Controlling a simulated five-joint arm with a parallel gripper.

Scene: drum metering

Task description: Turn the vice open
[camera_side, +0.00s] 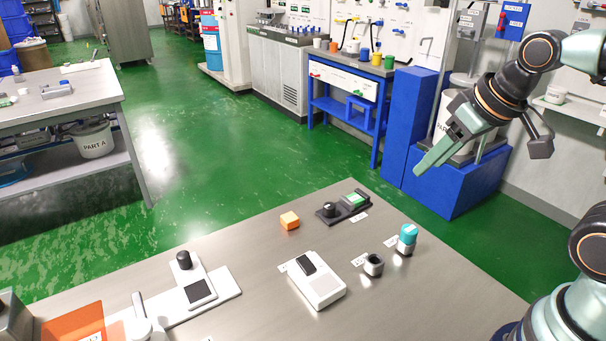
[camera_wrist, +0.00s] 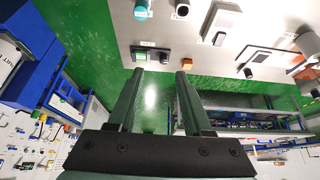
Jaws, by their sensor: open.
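No object is plainly recognisable as the vice. A low dark fixture (camera_side: 328,213) with a round black knob and a green-topped block sits at the table's far edge; it also shows beyond my fingertips in the wrist view (camera_wrist: 151,53). A grey block with a black knob (camera_side: 8,312) is cut off at the lower left of the side view. I cannot tell whether either is the vice. My gripper (camera_side: 434,150) is open and empty, high above and beyond the table's far right edge. In the wrist view its two fingers (camera_wrist: 159,72) are spread apart, with nothing between them.
On the table (camera_side: 250,262) stand an orange cube (camera_side: 289,220), a white device (camera_side: 318,283), a metal cup (camera_side: 373,265), a teal-capped cylinder (camera_side: 407,236) and a white unit with a screen (camera_side: 199,291). An orange panel (camera_side: 75,326) is at the left. Air around my gripper is clear.

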